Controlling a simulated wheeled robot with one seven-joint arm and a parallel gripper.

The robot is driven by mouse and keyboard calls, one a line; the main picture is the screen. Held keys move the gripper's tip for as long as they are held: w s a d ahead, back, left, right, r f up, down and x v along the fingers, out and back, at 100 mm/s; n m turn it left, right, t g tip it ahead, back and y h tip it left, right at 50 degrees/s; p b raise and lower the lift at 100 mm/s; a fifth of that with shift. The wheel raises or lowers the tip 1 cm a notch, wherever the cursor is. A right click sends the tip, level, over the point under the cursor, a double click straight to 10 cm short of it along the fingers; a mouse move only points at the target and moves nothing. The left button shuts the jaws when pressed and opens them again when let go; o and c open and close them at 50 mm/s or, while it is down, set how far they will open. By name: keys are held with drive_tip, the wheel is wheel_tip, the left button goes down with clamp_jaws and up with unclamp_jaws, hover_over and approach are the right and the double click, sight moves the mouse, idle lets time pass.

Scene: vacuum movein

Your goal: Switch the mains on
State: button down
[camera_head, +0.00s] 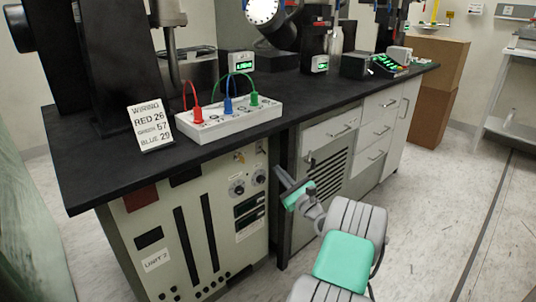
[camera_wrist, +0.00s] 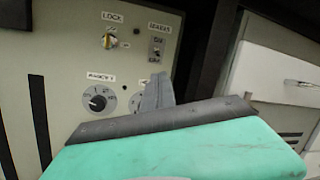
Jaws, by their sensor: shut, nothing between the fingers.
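The grey control cabinet (camera_head: 185,235) labelled UNIT 2 stands under the black bench. In the wrist view its panel (camera_wrist: 60,55) shows a small toggle switch (camera_wrist: 157,52) with ON above and OFF below; the heading over it is too blurred to read surely, and I cannot tell its position. A brass-coloured key or knob (camera_wrist: 109,41) sits left of it under LOCK. My gripper (camera_head: 284,178) is shut and empty, in front of the cabinet's right edge. In the wrist view its fingertips (camera_wrist: 157,80) appear just below the switch; I see no contact.
Two dials sit low on the panel, the left one (camera_wrist: 97,102) clear and the other partly hidden by my gripper. White drawers (camera_head: 330,135) stand right of the cabinet. A wiring sign (camera_head: 150,125) and a terminal box (camera_head: 230,118) sit on the bench. Floor at the right is clear.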

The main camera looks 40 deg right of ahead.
sight(263, 151)
drive_tip(key=b+x, duration=0.2)
drive_tip(key=x, duration=0.5)
drive_tip(key=shift+w, duration=0.25)
drive_tip(key=shift+r+p, duration=0.2)
drive_tip(key=shift+p, duration=0.15)
drive_tip(key=shift+s+r+g+p, duration=0.15)
drive_tip(key=shift+g+p, duration=0.25)
drive_tip(key=shift+p, duration=0.75)
